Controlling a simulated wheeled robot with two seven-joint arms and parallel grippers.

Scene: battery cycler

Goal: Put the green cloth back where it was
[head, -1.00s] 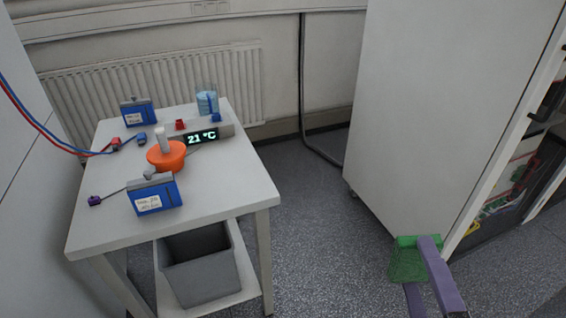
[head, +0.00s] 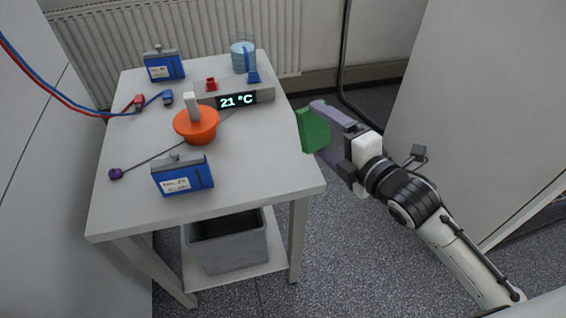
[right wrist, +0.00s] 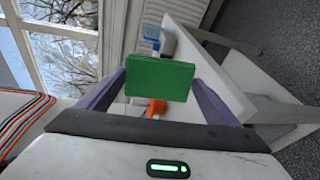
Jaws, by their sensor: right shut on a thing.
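The green cloth (head: 314,129) is a flat, block-like green piece in the jaws of my right gripper (head: 322,128). The gripper is shut on it and holds it in the air beside the right edge of the white table (head: 255,165). In the right wrist view the cloth (right wrist: 160,78) sits between the two purple fingers and hides part of the table behind it. My left gripper does not show.
On the table are an orange bowl-shaped thing (head: 196,127), two blue boxes (head: 183,175) (head: 164,67), a display reading 21 °C (head: 238,101), a clear cup of blue content (head: 243,55) and cables. A grey bin (head: 228,243) stands on the lower shelf. A tall cabinet (head: 470,100) is at right.

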